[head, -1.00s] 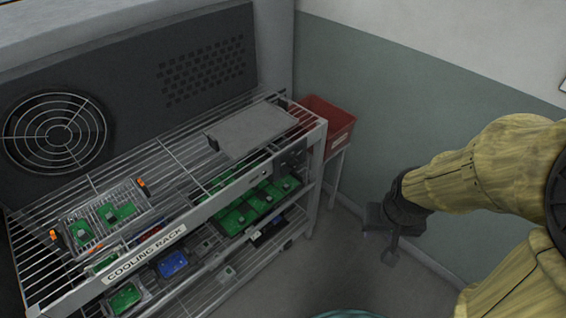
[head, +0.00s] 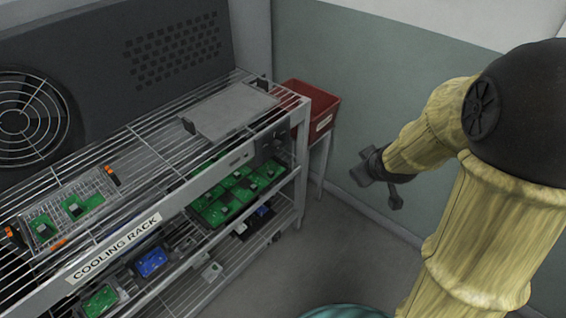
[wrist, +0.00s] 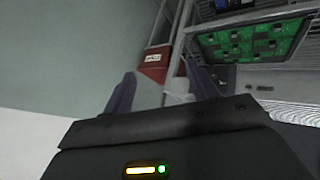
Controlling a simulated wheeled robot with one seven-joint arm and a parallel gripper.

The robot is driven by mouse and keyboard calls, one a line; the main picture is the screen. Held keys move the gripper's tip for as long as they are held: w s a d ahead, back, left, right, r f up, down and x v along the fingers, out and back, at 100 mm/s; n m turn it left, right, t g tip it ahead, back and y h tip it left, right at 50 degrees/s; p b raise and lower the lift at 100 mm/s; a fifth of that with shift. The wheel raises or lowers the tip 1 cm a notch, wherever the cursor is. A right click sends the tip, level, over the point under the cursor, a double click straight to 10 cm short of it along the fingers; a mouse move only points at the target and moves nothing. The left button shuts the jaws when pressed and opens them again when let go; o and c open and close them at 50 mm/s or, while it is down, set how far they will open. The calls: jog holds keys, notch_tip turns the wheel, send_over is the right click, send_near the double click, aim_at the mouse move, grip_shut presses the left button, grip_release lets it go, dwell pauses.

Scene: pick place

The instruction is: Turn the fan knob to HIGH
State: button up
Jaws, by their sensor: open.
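A dark control panel (head: 272,146) sits on the front rail of the cooling rack (head: 170,208), near its right end. The fan knob is too small there for me to make out its setting. The round caged fan (head: 24,115) is in the dark back panel at left. My gripper (head: 379,190) is open and empty, in mid-air to the right of the rack and well apart from the panel. In the wrist view its two fingers (wrist: 162,90) are spread, with nothing between them; the knob cannot be made out there.
A red bin (head: 312,108) stands on a stand beside the rack's right end; it also shows in the wrist view (wrist: 153,58). A grey tray (head: 230,112) and a wire basket with green boards (head: 75,190) are on the top shelf. Floor between rack and wall looks clear.

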aim_at(280, 148)
jog(key=w+a+f+n+t+y+b, duration=0.1)
jog(key=w+a+f+n+y+b, duration=0.3)
jog(key=f+n+y+b, duration=0.3)
jog(key=w+a+f+n+t+y+b, duration=0.1)
jog(key=w+a+f+n+y+b, duration=0.3)
jog(key=n+b, duration=0.9)
jog(key=w+f+n+y, duration=0.1)
jog(key=w+f+y, duration=0.2)
jog(key=f, duration=0.2)
jog(key=shift+w+a+f+t+b, duration=0.2)
jog(key=shift+w+a+t+b, duration=0.1)
jog(key=shift+t, duration=0.1)
jog(key=shift+w, duration=0.1)
jog(key=b+x, duration=0.1)
jog(key=x, duration=1.6)
jog(key=shift+a, duration=0.1)
